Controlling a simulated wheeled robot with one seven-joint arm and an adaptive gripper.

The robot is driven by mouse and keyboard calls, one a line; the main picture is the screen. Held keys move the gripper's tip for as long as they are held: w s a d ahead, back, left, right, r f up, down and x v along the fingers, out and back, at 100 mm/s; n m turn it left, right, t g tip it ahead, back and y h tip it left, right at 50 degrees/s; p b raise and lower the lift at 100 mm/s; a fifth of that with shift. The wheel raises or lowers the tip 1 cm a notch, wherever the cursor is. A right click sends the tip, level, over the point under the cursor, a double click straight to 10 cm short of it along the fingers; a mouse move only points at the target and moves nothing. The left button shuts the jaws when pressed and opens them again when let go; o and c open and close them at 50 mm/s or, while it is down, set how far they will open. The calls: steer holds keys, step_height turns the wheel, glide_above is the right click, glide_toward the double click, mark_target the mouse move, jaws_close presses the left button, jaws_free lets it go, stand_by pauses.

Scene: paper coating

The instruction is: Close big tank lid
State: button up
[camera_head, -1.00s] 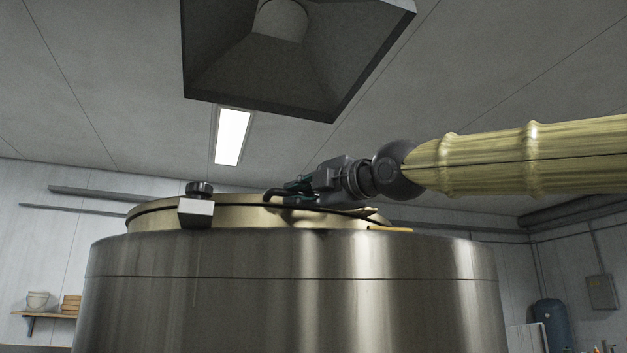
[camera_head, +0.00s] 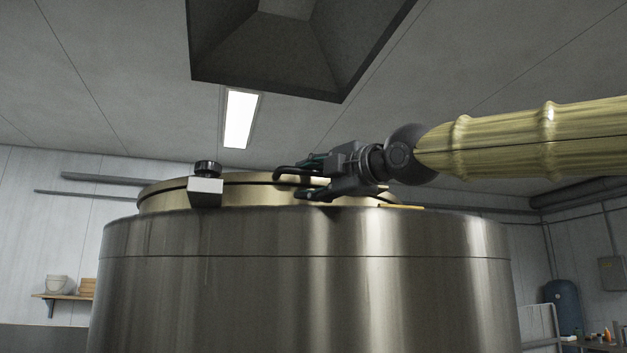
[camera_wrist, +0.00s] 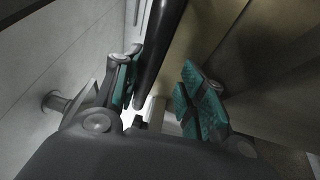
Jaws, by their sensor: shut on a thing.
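The big steel tank (camera_head: 300,270) fills the lower middle of the head view. Its brass-coloured lid (camera_head: 245,190) lies nearly level over the tank's top, with a dark line along its edge; I cannot tell whether it is fully seated. A black handle (camera_head: 290,169) stands on the lid. My gripper (camera_head: 318,178) comes in from the right, low over the lid, and is shut on the handle. In the wrist view, the dark handle bar (camera_wrist: 160,55) runs between the teal-padded fingers (camera_wrist: 165,90). The exact contact is partly hidden.
A black knob on a pale block (camera_head: 206,182) sits at the lid's front left edge. A dark hood (camera_head: 300,45) hangs overhead. A wall shelf (camera_head: 62,296) is at the left, and a blue cylinder (camera_head: 563,305) is at the lower right.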

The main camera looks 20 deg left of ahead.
stand_by(0.3)
steer(key=v, duration=1.2)
